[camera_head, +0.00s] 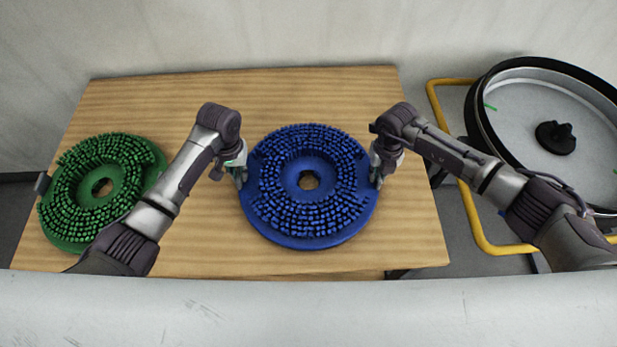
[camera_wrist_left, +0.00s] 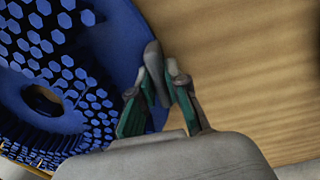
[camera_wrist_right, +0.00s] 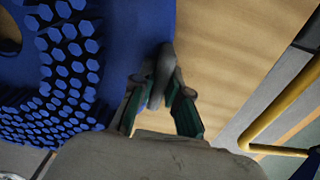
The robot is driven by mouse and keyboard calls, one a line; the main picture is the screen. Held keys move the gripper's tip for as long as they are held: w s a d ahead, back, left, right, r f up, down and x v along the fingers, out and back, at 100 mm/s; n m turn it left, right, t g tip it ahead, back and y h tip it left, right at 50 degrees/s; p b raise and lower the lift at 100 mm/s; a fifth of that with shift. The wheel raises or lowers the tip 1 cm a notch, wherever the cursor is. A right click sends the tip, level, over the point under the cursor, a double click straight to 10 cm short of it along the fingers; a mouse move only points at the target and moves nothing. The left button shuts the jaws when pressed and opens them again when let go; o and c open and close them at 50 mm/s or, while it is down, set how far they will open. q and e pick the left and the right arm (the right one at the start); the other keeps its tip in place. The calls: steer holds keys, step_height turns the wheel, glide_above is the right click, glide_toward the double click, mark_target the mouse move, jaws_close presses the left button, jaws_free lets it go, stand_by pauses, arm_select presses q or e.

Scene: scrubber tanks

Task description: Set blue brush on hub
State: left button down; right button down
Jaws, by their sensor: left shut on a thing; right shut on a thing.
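The blue brush (camera_head: 308,240) is a round disc with bristles up and a centre hole, over the middle of the wooden table. My left gripper (camera_head: 240,172) is at its left edge and my right gripper (camera_head: 376,172) at its right edge. In the left wrist view, the left fingers (camera_wrist_left: 157,90) are shut on a grey tab at the blue brush's rim (camera_wrist_left: 115,40). In the right wrist view, the right fingers (camera_wrist_right: 160,88) are shut on a similar tab of the blue brush (camera_wrist_right: 140,30). The black hub (camera_head: 556,137) sits inside the round grey housing at the right.
A green brush (camera_head: 68,226) lies on the table (camera_head: 215,245) at the left, partly behind my left arm. The round housing (camera_head: 505,122) has a raised black rim. A yellow rail (camera_head: 468,215) runs between it and the table. A pale ledge (camera_head: 300,310) crosses the front.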

arm_select(q)
steer(key=shift+w+r, duration=0.15)
arm_select(e)
steer(key=shift+w+r, duration=0.15)
